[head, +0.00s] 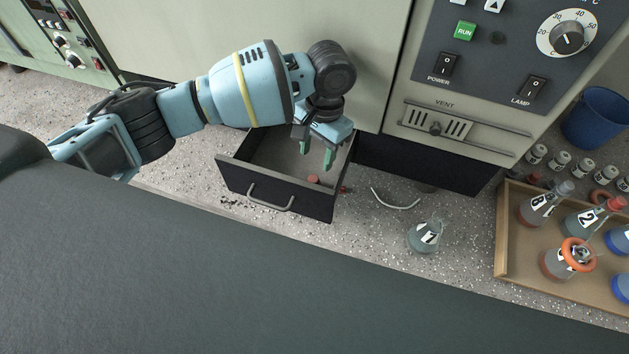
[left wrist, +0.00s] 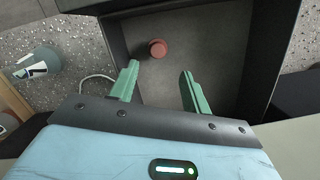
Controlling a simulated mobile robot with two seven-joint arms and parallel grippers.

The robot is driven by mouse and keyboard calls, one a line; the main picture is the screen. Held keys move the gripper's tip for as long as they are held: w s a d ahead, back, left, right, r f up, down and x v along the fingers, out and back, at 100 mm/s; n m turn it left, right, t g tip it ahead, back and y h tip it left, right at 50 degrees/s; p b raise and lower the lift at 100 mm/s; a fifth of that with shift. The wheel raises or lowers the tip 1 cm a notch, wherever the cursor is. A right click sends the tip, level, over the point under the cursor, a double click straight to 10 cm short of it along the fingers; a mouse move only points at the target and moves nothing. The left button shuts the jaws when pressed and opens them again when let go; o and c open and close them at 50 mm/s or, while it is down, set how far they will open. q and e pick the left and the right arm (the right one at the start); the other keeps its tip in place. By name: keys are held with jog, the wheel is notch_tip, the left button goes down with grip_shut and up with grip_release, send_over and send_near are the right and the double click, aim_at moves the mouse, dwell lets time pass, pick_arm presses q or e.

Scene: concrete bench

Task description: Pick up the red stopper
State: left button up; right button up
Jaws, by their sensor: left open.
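A red stopper (head: 313,180) lies on the floor of an open drawer, near its front right part in the head view. In the left wrist view the red stopper (left wrist: 158,48) shows beyond the fingertips, nearer the left finger. The drawer (head: 232,174) is dark, with a grey inside and a metal handle on its front. My left gripper (head: 317,151) is over the drawer's right part, pointing down, with its green fingers apart and nothing between them. It also shows in the left wrist view (left wrist: 160,70). My right gripper is not in view.
A flask marked 7 (head: 424,236) and a curved white strip (head: 395,203) are on the bench right of the drawer. A wooden tray (head: 502,236) holds several flasks. A control panel (head: 490,60) rises behind. A blue bucket (head: 597,118) stands far right.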

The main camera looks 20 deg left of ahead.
aim_at(314, 178)
pick_arm(q)
jog(key=shift+s+f, duration=0.25)
jog(key=shift+f, duration=0.9)
jog(key=shift+s+f, duration=0.3)
jog(key=shift+f, duration=0.85)
jog(key=shift+s+f, duration=0.25)
jog(key=shift+f, duration=0.9)
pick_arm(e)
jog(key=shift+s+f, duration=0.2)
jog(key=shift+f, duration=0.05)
pick_arm(q)
grip_shut()
